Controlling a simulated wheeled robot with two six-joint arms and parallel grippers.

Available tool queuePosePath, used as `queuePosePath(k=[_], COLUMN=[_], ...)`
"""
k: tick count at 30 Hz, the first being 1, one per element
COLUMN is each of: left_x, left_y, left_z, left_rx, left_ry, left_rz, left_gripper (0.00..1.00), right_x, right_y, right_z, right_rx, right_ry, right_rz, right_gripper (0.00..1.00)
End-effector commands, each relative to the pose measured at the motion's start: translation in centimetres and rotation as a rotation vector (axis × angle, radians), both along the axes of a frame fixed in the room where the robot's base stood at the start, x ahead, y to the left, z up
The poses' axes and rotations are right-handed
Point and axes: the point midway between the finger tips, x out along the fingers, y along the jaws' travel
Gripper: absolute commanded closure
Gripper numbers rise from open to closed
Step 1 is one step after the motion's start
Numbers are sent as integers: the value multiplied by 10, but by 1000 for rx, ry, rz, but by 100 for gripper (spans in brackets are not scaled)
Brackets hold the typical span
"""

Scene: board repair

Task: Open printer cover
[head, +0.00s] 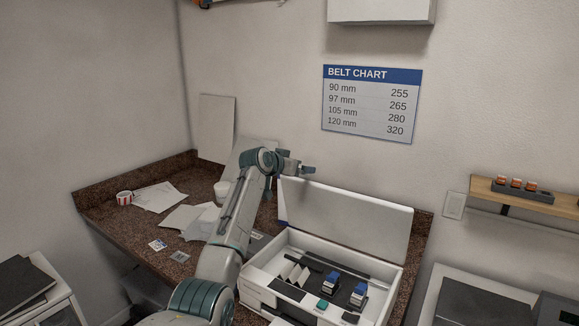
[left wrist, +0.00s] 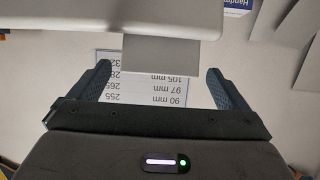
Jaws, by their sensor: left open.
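The white printer (head: 384,312) stands on the counter with its cover (head: 345,222) raised and leaning back toward the wall. Its inside is exposed, with blue-and-white blocks (head: 332,281), a teal button (head: 322,304) and white slanted pieces visible. My left gripper (head: 308,169) is just above the cover's upper left corner; I cannot tell whether it touches. In the left wrist view my left gripper (left wrist: 160,88) is open, with nothing between its fingers. My right gripper is not in view.
The belt chart (head: 371,104) hangs on the wall behind. Papers (head: 158,197) and a striped cup (head: 124,198) lie on the counter (head: 115,218) at left. A wall shelf (head: 530,199) with small orange-topped jars is at right. A white wall box (head: 380,10) hangs above.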

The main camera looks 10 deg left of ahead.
Motion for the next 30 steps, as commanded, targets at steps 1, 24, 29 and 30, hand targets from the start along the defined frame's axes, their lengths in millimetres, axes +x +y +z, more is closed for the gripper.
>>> queuePosePath(k=[1, 24, 29, 30], left_x=[-2, -91, -95, -95], left_y=[1, 34, 35, 35], left_z=[-1, 38, 41, 41], left_rx=[0, 1, 1, 1], left_ry=[0, -4, -2, -2], left_rz=[0, 1, 1, 1], left_gripper=[3, 3, 3, 3], right_x=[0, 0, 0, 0], right_y=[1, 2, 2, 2], right_z=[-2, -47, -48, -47], right_rx=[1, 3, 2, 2], right_ry=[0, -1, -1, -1], right_rz=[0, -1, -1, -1], right_gripper=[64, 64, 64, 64])
